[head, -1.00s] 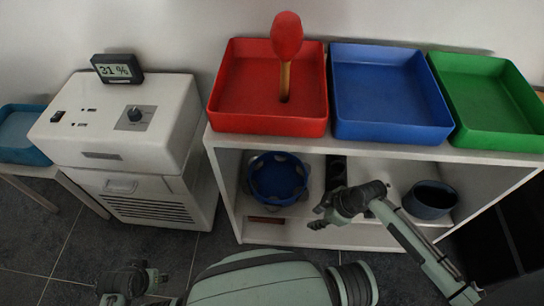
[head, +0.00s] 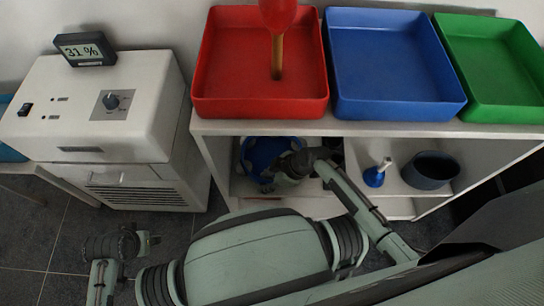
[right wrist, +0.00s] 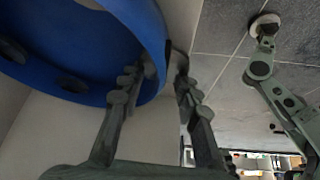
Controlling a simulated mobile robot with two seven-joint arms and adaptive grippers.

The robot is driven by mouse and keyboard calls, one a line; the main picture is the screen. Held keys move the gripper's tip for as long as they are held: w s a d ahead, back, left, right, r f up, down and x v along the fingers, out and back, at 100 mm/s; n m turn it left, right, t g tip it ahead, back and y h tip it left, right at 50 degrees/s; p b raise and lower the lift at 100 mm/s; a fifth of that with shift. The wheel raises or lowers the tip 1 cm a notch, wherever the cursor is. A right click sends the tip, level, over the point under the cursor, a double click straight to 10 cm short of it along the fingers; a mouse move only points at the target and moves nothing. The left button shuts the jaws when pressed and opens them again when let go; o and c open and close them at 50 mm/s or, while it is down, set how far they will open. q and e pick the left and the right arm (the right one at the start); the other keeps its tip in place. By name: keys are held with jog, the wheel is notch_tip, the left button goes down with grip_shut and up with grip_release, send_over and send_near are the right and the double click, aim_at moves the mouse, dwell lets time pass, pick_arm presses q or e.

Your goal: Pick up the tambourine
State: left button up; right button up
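The tambourine (head: 258,150) is a blue ring standing inside the white shelf unit below the red tray, partly hidden by my right gripper in the head view. In the right wrist view its blue rim (right wrist: 151,25) fills the upper left. My right gripper (right wrist: 164,72) is open there, with one finger inside the ring and the other outside it. The rim lies between the fingers, and I cannot tell whether they touch it. In the head view the right gripper (head: 270,180) is at the tambourine's lower right. My left gripper (head: 126,262) is open and empty at lower left.
The white shelf (head: 215,128) carries a red tray (head: 225,65) with a maraca (head: 278,50), a blue tray (head: 390,70) and a green tray (head: 490,70). A blue bell (head: 375,175) and a dark blue bowl (head: 431,171) stand inside. A white machine (head: 75,110) is left.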

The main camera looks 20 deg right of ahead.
jog(key=shift+a, duration=0.1)
grip_shut()
jog(key=shift+w, duration=0.1)
dwell(0.4)
